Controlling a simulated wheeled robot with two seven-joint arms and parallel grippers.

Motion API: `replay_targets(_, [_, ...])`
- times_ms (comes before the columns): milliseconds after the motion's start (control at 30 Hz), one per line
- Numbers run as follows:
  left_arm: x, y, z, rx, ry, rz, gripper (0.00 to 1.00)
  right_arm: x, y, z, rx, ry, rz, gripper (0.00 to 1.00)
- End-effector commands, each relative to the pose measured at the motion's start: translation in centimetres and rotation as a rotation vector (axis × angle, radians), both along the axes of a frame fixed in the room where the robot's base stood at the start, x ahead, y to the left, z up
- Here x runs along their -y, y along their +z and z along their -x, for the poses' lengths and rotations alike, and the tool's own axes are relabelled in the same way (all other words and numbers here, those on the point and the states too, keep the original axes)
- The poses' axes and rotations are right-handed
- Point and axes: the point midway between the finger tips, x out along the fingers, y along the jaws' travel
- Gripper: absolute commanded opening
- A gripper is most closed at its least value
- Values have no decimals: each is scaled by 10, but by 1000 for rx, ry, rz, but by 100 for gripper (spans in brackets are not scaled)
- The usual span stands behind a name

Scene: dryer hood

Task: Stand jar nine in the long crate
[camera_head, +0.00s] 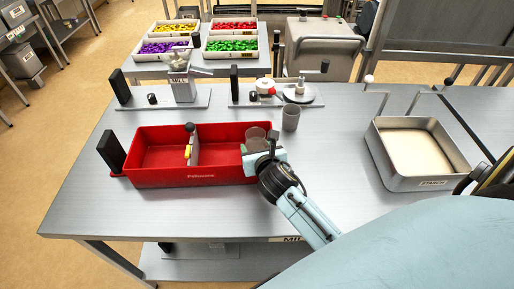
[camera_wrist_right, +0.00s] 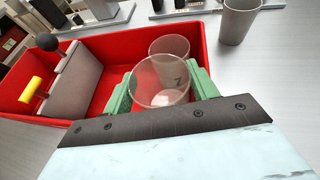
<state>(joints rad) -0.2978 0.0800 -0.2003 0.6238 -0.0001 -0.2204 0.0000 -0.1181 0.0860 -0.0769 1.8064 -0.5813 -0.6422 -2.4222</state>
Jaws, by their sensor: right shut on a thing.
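The long red crate (camera_head: 160,179) stands on the steel table, with a grey divider (camera_head: 194,146) across it. My right gripper (camera_head: 262,149) is at the crate's right end, shut on a clear jar (camera_wrist_right: 150,92), which shows between its green fingers (camera_wrist_right: 160,92). The held jar is inside or just above the crate; I cannot tell if it touches the floor. A second clear jar (camera_wrist_right: 170,47) is right behind it in the crate. A dark 7-like mark shows through the glass; I cannot tell which jar bears it. My left gripper is out of view.
A grey cup (camera_head: 291,118) stands outside the crate, behind its right end. A metal tray (camera_head: 431,184) is on the right. Weighing devices (camera_head: 182,88) line the table's back edge. Table is clear between crate and tray. A black upright block (camera_head: 111,151) stands at the crate's left end.

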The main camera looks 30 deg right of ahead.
Motion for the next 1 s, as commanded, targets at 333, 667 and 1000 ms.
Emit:
replay_targets(333, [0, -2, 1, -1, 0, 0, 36, 0, -7, 0, -1, 0, 2, 36])
replay_targets(667, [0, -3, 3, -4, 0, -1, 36, 0, -12, 0, -1, -1, 0, 66])
replay_targets(1000, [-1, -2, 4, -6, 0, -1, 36, 1, -9, 1, -2, -2, -1, 67])
